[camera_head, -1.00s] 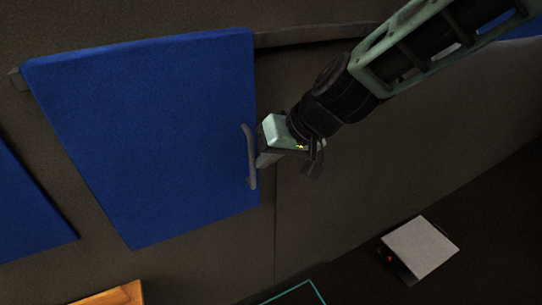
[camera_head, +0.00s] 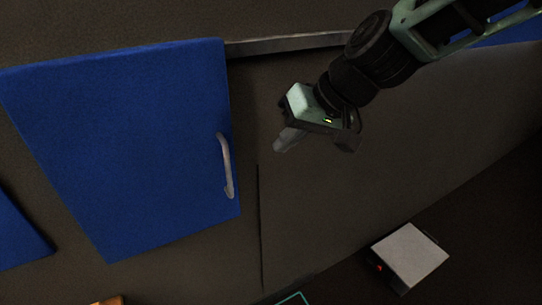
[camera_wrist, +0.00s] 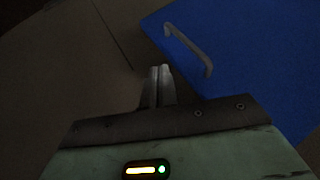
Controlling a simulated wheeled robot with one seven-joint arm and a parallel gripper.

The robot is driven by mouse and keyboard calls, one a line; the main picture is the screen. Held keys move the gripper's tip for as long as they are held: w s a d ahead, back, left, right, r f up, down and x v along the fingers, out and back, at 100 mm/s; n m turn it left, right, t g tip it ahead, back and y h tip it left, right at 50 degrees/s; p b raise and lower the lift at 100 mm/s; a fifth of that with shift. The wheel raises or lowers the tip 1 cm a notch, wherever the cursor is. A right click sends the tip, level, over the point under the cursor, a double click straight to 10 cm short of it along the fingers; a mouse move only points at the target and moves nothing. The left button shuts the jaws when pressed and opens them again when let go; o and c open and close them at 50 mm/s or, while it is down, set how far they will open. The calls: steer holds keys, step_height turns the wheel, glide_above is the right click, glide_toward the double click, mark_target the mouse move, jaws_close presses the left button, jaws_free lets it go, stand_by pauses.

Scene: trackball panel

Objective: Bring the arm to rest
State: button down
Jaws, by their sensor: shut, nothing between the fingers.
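My gripper (camera_head: 283,147) is shut and empty, held in front of the dark wall to the right of a blue door panel. In the wrist view its two fingers (camera_wrist: 159,72) are together with nothing between them. The blue panel (camera_head: 120,140) carries a grey bar handle (camera_head: 226,166) near its right edge. The gripper is apart from the handle. The handle (camera_wrist: 189,48) also shows in the wrist view, beyond the fingers to the right, on the blue panel (camera_wrist: 250,60).
A white-topped box (camera_head: 410,254) with a red spot on its side lies at the lower right. Another blue panel (camera_head: 20,232) is at the left edge. A rail (camera_head: 290,43) runs along the wall above. Bare wall is right of the gripper.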

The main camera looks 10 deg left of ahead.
steer(key=s+d+f+g+h, duration=0.1)
steer(key=s+d+f+h, duration=0.2)
steer(key=s+d, duration=0.6)
steer(key=s+d+f+n+h, duration=0.1)
steer(key=s+d+f+h, duration=0.2)
steer(key=s+d, duration=0.5)
steer(key=s, duration=0.3)
steer(key=shift+s+d+f+g+h, duration=0.3)
steer(key=shift+d+f+g, duration=0.05)
steer(key=shift+g, duration=0.05)
